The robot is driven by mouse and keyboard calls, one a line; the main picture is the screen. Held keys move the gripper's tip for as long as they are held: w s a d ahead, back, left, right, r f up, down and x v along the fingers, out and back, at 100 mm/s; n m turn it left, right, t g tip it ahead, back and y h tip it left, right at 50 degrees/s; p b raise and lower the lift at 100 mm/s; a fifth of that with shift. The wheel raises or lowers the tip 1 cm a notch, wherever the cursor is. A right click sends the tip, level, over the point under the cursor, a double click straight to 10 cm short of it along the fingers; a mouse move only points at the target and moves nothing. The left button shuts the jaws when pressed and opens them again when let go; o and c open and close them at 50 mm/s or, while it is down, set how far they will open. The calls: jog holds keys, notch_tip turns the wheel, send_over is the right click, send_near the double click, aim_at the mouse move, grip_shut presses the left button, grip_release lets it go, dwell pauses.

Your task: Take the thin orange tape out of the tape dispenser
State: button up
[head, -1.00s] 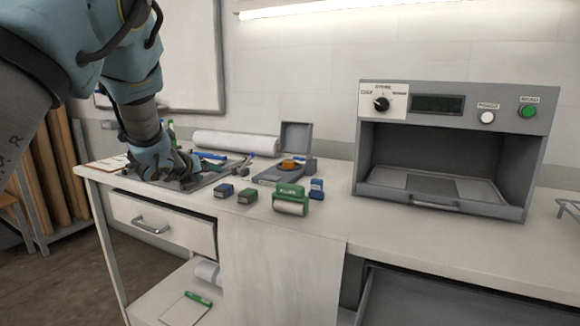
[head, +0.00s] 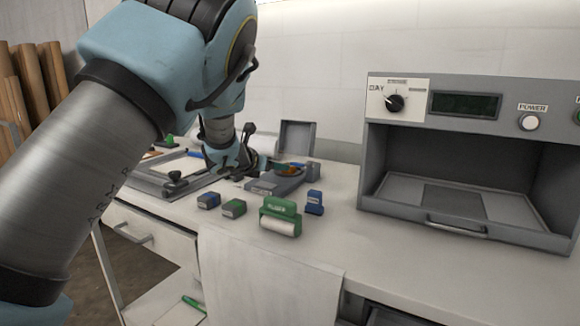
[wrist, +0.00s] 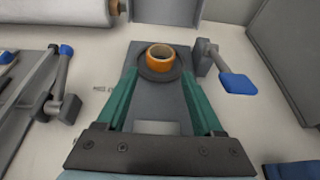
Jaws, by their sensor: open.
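The thin orange tape (wrist: 160,54) is a small roll on the round dark hub of the grey tape dispenser (wrist: 163,100). In the head view the orange tape (head: 289,169) shows only partly beside my gripper, and the dispenser (head: 272,185) lies on the bench. My gripper (wrist: 158,78) is open in the wrist view, its two green fingers apart above the dispenser, one on each side. The tape sits beyond the fingertips, roughly centred between them, and nothing is held. In the head view my arm hides part of the area around the gripper.
A lever with a blue handle (wrist: 238,83) stands right of the dispenser. A white roll (wrist: 68,10) lies behind left.

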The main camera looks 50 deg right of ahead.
aim_at(285, 174)
jog(key=p+x, duration=0.3)
jog(key=x, duration=0.3)
jog(key=shift+d+r, duration=0.1)
jog(key=shift+w+d+f, duration=0.15)
jog(key=shift+d+f, duration=0.15)
jog(key=shift+d, duration=0.15)
jog(key=shift+c, duration=0.4)
jog(key=c, duration=0.9)
